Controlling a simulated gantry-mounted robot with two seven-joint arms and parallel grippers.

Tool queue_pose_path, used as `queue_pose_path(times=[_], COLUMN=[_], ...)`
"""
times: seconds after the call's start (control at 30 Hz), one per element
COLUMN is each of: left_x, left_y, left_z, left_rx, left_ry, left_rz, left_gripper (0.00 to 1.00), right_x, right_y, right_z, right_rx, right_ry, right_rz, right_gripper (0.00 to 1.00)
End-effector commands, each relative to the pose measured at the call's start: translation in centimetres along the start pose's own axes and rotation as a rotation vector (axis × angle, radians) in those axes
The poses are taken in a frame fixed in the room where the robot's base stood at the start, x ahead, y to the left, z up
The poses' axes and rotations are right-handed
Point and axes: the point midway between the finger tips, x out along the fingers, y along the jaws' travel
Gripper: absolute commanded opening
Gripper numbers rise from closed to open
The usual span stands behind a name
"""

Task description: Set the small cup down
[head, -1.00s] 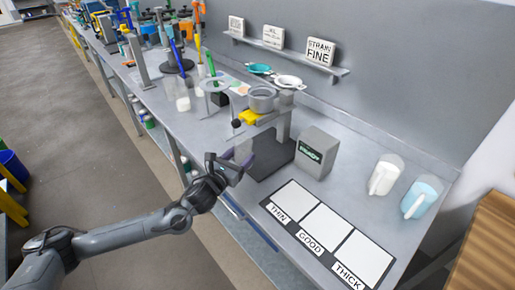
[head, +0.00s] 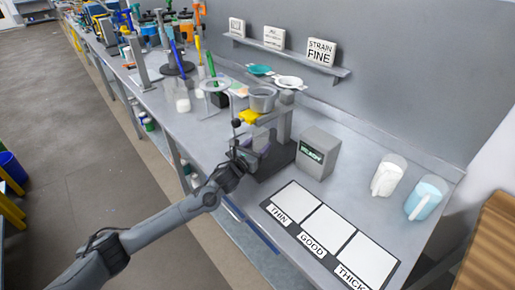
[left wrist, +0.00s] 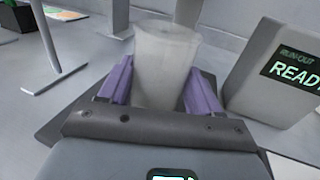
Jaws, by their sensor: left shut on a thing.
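The small cup (left wrist: 165,58) is translucent and upright between the purple fingers of my left gripper (left wrist: 162,92) in the left wrist view. My left gripper is shut on it. The small cup is mostly hard to make out there. I cannot tell whether its bottom touches the base plate. My right gripper is not in view.
A grey box with a READY display (head: 316,153) stands right of the stand and also shows in the left wrist view (left wrist: 285,75). A THIN, GOOD, THICK card (head: 325,232) lies in front. Two jugs stand at right, one white (head: 388,175), one blue (head: 425,198).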

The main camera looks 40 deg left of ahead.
Motion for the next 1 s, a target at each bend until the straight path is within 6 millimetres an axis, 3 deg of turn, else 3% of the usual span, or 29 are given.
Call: queue_pose_path(times=[0.43, 0.47, 0.6, 1.0], left_x=[0.00, 0.01, 0.00, -0.06], left_y=[0.09, 0.09, 0.08, 0.07], left_z=[-0.76, -0.67, -0.63, -0.13], left_rx=[0.000, 0.000, 0.000, 0.000], left_ry=[-0.001, -0.002, -0.002, -0.002], left_rz=[0.002, 0.002, 0.002, 0.001], left_gripper=[0.30, 0.66, 0.87, 0.89], right_x=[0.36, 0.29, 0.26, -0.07], right_y=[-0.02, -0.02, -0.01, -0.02], right_z=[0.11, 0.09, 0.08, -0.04], right_rx=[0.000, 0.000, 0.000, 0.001], right_ry=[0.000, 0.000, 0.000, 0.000], right_rz=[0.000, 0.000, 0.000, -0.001], right_gripper=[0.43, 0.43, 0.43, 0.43])
